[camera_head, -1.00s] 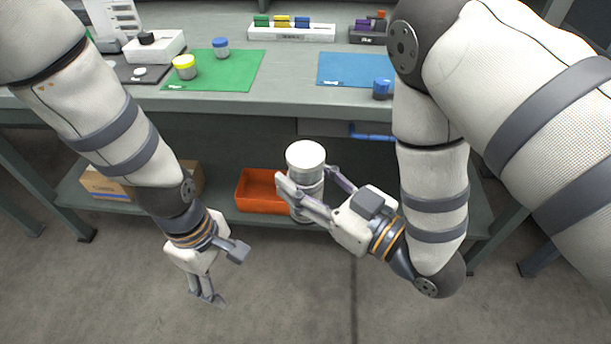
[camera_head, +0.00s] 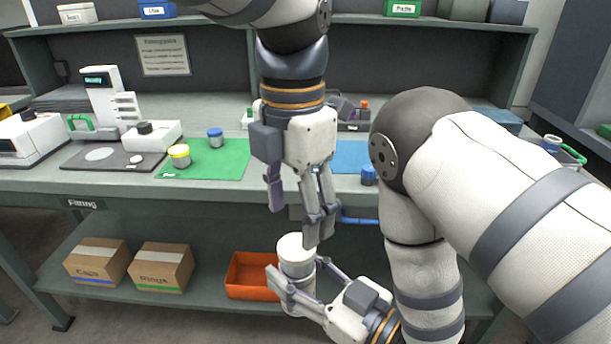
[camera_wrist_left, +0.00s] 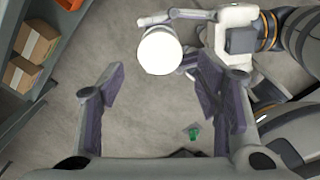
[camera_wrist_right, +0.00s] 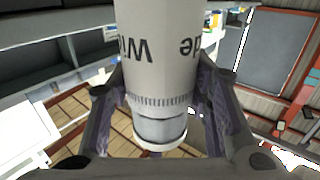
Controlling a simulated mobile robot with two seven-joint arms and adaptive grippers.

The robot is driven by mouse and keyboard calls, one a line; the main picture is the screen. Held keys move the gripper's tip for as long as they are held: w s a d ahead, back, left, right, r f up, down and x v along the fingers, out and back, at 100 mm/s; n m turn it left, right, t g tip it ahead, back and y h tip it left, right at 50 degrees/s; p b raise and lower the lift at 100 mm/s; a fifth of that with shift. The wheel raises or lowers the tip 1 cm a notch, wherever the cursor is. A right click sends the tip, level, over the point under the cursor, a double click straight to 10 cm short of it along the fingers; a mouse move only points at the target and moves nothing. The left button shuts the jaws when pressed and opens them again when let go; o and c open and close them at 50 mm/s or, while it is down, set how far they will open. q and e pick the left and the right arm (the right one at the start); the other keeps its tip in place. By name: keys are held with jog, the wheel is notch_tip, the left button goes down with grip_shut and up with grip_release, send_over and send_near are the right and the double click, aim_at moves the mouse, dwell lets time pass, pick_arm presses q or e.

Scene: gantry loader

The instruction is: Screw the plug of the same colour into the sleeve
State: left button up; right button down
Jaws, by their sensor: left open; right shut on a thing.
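My right gripper (camera_head: 300,285) is shut on a white-topped cylinder (camera_head: 296,257), held upright in front of the bench. In the right wrist view this cylinder (camera_wrist_right: 165,60) shows partial black lettering, a knurled ring and a grey metallic lower part. I cannot tell whether it is the sleeve. My left gripper (camera_head: 294,225) is open and empty, pointing down just above it. In the left wrist view the round white top (camera_wrist_left: 159,50) shows near the gap between the fingertips, apart from them. A yellow-topped cylinder (camera_head: 179,155) and a blue-topped one (camera_head: 215,138) stand on the green mat (camera_head: 232,164).
A blue cylinder (camera_head: 368,175) stands by the front edge of the blue mat (camera_head: 347,157). My left gripper hides most of the rack behind it. An orange bin (camera_head: 246,278) and two cardboard boxes (camera_head: 161,267) are on the lower shelf. A small green object (camera_wrist_left: 193,132) shows below.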

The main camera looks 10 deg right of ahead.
aim_at(296, 246)
pick_arm(q)
jog(key=shift+f, duration=0.2)
notch_tip(296, 246, down, 8)
jog(key=shift+r, duration=0.1)
jog(key=shift+c, duration=0.3)
jog(key=c, duration=1.1)
jog(key=o, duration=1.2)
jog(key=shift+o, duration=0.2)
jog(key=shift+r, duration=2.3)
